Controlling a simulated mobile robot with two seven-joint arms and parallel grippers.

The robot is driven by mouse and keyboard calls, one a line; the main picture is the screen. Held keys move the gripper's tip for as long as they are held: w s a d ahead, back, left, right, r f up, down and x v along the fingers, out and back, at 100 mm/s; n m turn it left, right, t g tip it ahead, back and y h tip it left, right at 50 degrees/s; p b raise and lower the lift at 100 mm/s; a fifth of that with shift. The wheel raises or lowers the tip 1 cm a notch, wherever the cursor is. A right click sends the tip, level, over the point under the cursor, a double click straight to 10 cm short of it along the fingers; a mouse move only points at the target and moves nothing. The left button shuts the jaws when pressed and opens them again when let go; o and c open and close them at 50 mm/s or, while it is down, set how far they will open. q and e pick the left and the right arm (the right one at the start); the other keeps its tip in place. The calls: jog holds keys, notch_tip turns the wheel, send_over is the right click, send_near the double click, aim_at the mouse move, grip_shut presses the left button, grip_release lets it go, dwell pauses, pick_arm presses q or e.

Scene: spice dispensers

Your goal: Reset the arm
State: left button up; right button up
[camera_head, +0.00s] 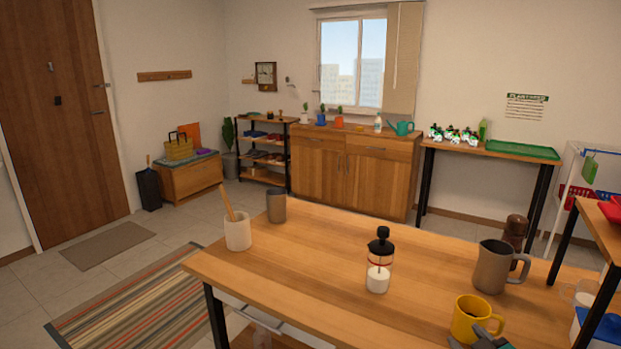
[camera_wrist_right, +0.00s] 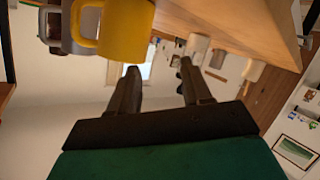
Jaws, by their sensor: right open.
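My right gripper (camera_head: 478,338) shows at the bottom edge of the head view, in front of the yellow mug (camera_head: 470,318). In the right wrist view its two dark fingers (camera_wrist_right: 158,72) are spread apart with nothing between them. The yellow mug (camera_wrist_right: 126,32) appears upside down there, beyond the left finger; I cannot tell whether they touch. In the head view the mug stands upright near the front right of the wooden table (camera_head: 320,265). My left gripper is not in view.
On the table stand a black-topped dispenser with white contents (camera_head: 378,278), a grey pitcher (camera_head: 490,268), a brown mill (camera_head: 515,230), a white crock with a wooden utensil (camera_head: 238,233) and a grey cup (camera_head: 276,207). The table's middle left is clear.

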jog(key=s+a+f+m+g+b, duration=0.1)
jog(key=s+a+f, duration=0.3)
jog(key=s, duration=0.3)
jog(key=s+a+f+g+y, duration=0.1)
jog(key=s+a+f, duration=0.3)
jog(key=s, duration=0.4)
jog(key=s+a+f+m+g+y+b, duration=0.1)
jog(key=s+a+f, duration=0.4)
jog(key=s+a, duration=0.1)
jog(key=shift+s+a+m+g+b, duration=0.15)
jog(key=shift+s+m+g+b, duration=0.15)
jog(key=shift+s, duration=0.55)
